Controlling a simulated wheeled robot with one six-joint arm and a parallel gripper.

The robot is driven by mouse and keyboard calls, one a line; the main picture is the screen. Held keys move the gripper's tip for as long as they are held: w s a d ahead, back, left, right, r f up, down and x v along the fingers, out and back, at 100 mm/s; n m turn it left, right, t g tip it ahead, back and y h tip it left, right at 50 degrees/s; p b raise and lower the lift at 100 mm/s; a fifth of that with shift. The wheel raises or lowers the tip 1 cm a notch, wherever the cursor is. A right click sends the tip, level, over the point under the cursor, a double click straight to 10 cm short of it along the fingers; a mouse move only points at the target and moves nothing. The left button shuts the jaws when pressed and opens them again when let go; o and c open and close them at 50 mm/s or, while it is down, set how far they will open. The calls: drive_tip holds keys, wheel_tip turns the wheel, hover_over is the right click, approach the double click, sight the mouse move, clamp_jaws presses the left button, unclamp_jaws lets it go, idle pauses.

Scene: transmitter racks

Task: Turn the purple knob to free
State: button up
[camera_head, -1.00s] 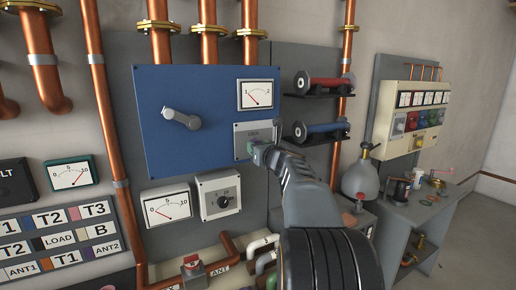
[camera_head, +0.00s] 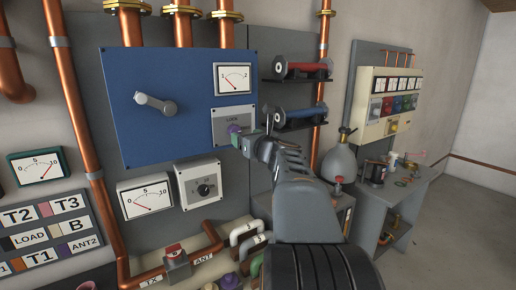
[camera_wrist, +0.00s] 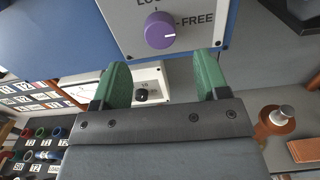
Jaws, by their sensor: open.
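The purple knob (camera_head: 235,130) sits on a light label plate (camera_head: 222,117) at the lower right of the blue panel. In the wrist view the knob (camera_wrist: 159,31) is at top centre, with its white pointer line toward the right, on the side of the word FREE (camera_wrist: 195,20). The word LOCK above is partly cut off. My gripper (camera_wrist: 163,73) is open, its two green fingers spread below the knob in that view. The knob is not between them and nothing is held. In the head view my gripper (camera_head: 251,141) is just right of the knob.
A grey lever handle (camera_head: 156,103) is on the blue panel's left. A dial box (camera_head: 199,184) and a meter (camera_head: 145,196) are below. Red (camera_head: 301,69) and blue (camera_head: 300,113) cylinders on brackets stand right of the panel. A grey flask (camera_head: 339,163) is behind my arm.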

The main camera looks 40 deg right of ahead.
drive_tip(key=s+a+b, duration=0.1)
drive_tip(key=s, duration=0.6)
drive_tip(key=shift+s, duration=0.2)
idle(0.4)
drive_tip(key=s+a+f+n+g+y, duration=0.1)
drive_tip(key=a+f+n+g+y, duration=0.2)
drive_tip(key=f+n, duration=0.55)
drive_tip(key=s+a+f+n+g, duration=0.1)
drive_tip(key=a+f+n+g, duration=0.3)
drive_tip(key=f+n, duration=0.4)
drive_tip(key=s+a+f+n+g, duration=0.3)
drive_tip(key=s+a+f+n, duration=0.1)
drive_tip(key=a+n, duration=0.5)
drive_tip(key=s+a+f+n+g, duration=0.3)
drive_tip(key=s+a+f+n, duration=0.2)
drive_tip(key=n, duration=0.7)
drive_tip(key=a+f, duration=0.2)
drive_tip(key=a, duration=0.2)
drive_tip(key=shift+s+g, duration=0.2)
drive_tip(key=shift+g, duration=0.2)
